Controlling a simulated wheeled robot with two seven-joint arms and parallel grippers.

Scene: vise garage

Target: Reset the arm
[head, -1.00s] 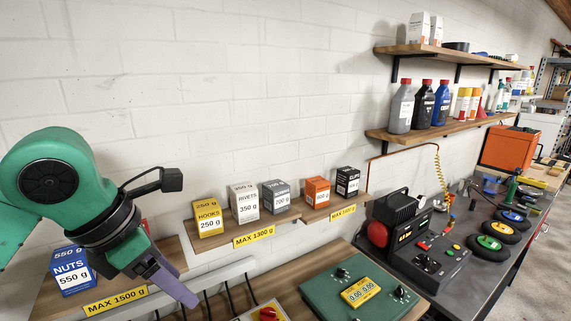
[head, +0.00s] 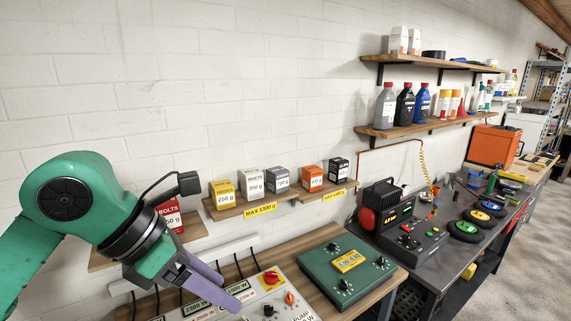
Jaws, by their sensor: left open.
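My left arm comes in from the left with a green wrist. My left gripper (head: 222,287) has purple fingers that point down and right. It is open, and I see nothing between the fingers. It hangs in front of the shelves, over the panel with switches (head: 275,298). My right gripper does not show.
A red bolts box (head: 172,214) stands on the left shelf, partly behind my arm. Several small boxes, among them a yellow one (head: 224,194), stand on the middle shelves. A green console (head: 346,268) sits on the bench. Bottles (head: 405,104) line a wall shelf.

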